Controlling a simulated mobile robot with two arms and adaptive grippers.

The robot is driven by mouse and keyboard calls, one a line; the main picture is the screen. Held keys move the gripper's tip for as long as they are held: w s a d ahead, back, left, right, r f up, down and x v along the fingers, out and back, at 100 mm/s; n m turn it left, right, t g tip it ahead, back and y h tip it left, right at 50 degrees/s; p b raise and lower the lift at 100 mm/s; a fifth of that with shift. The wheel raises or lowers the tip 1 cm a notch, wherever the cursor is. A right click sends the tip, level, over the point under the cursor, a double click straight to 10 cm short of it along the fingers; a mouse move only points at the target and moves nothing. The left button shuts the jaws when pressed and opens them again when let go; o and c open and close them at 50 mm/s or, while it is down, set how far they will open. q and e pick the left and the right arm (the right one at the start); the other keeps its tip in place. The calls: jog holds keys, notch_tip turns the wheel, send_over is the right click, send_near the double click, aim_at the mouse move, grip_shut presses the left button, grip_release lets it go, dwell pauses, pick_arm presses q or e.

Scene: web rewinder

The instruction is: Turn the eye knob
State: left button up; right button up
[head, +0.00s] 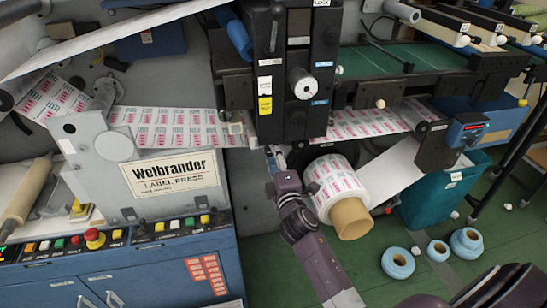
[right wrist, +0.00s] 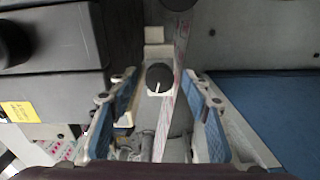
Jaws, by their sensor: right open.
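The eye knob (right wrist: 159,77), a round black knob with a white pointer line, sits on a pale bracket in the right wrist view. My right gripper (right wrist: 158,90) is open, with one blue-padded finger on each side of the knob's line and a gap to both. The knob appears between the fingertips or just beyond them; the depth is hard to tell. In the head view my right gripper (head: 274,158) is at the web path below the black press head, mostly hidden by its wrist. I cannot make out the knob there. My left gripper is not in view.
A printed web strip (right wrist: 178,100) runs edge-on close beside the knob. A black housing (right wrist: 55,105) stands left in the wrist view. In the head view, a label roll (head: 334,183) is right of my wrist and the black press head (head: 295,95) is above.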

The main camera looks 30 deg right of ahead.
jog(key=v, duration=1.2)
jog(key=shift+a+f, duration=0.1)
jog(key=s+a+f+m+g+y, duration=0.1)
jog(key=s+a+f+m+g, duration=0.2)
jog(key=f, duration=1)
jog(key=s+a+f+g+y, duration=0.2)
jog(key=s+f, duration=0.2)
jog(key=f, duration=0.8)
jog(key=s+a+f+m+g+y, duration=0.1)
jog(key=s+a+f+m+g, duration=0.2)
jog(key=f, duration=1)
jog(key=s+f+m+g+b, duration=0.15)
jog(key=s+f+g, duration=0.25)
jog(key=s+f, duration=1)
jog(key=s+d+f+m+g, duration=0.1)
jog(key=s+f, duration=0.3)
jog(key=s, duration=0.7)
jog(key=s+d+f+m+g, duration=0.1)
jog(key=s+f+m+g, duration=0.2)
jog(key=s, duration=0.7)
jog(key=shift+s+f, duration=0.4)
jog(key=shift+f, duration=0.05)
